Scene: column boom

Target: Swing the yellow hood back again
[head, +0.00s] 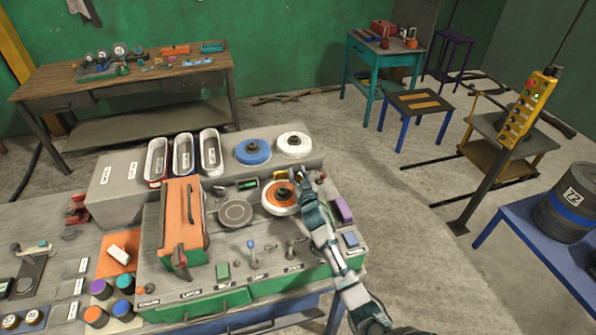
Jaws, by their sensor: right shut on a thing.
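A small yellow piece (281,174), which I take to be the yellow hood, shows at the back of the grey console, just behind the orange and white disc. My right arm reaches in from the lower right. My right gripper (299,178) is at the right side of this yellow piece and is shut on it. The fingers cover part of it, so its angle and hinge are hard to tell. My left gripper is not in view.
The orange and white disc (279,199) lies close under my right gripper. Left of it are a grey round plate (235,214) and an orange case (181,222). Blue (252,151) and white (294,145) discs stand behind. Small levers (251,245) rise in front. A yellow pendant (527,110) hangs at the right.

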